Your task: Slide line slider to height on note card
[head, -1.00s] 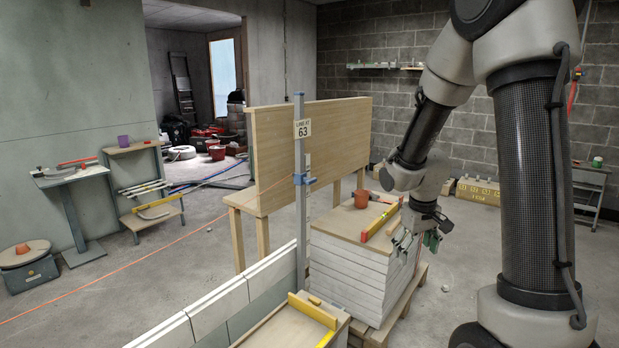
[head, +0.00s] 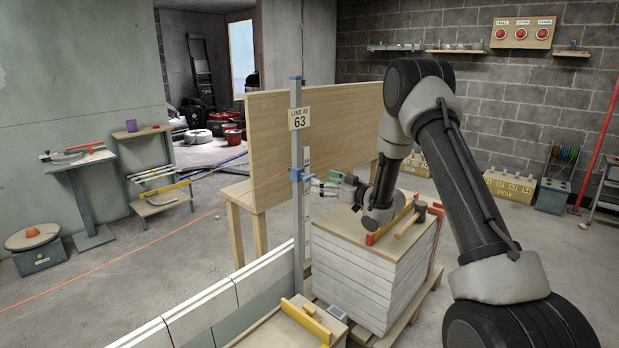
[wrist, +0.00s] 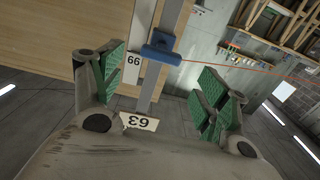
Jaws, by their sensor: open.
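The note card (head: 299,118) on the upright post (head: 297,220) reads "LINE AT 63"; it also shows in the wrist view (wrist: 138,122). The blue line slider (head: 301,174) sits on the post below the card, with an orange line running from it. My gripper (head: 318,185) is open just right of the slider, its fingers pointing at the post. In the wrist view the slider (wrist: 161,54) lies beyond and between the green-padded fingers, with no visible grip on it. A white numbered strip (head: 306,158) stands beside the post, its marks too small to read in the head view.
A wooden panel bench (head: 320,125) stands close behind the post. A white block wall (head: 210,305) runs left of the post. Open floor lies left of the bench.

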